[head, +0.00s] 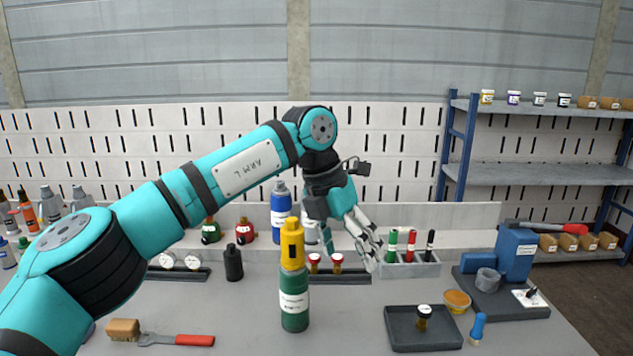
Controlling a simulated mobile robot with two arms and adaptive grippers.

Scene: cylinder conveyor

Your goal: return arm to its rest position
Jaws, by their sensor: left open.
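My left arm reaches in from the left over the grey bench. My left gripper (367,243) points down and to the right, in front of the marker holder. It is open, and I see nothing between its fingers. A green cylinder with a yellow top (294,285) stands upright on the bench, left of the gripper and apart from it. My right gripper is not in view.
A marker holder (425,269) stands behind. A blue block (515,254) stands at right.

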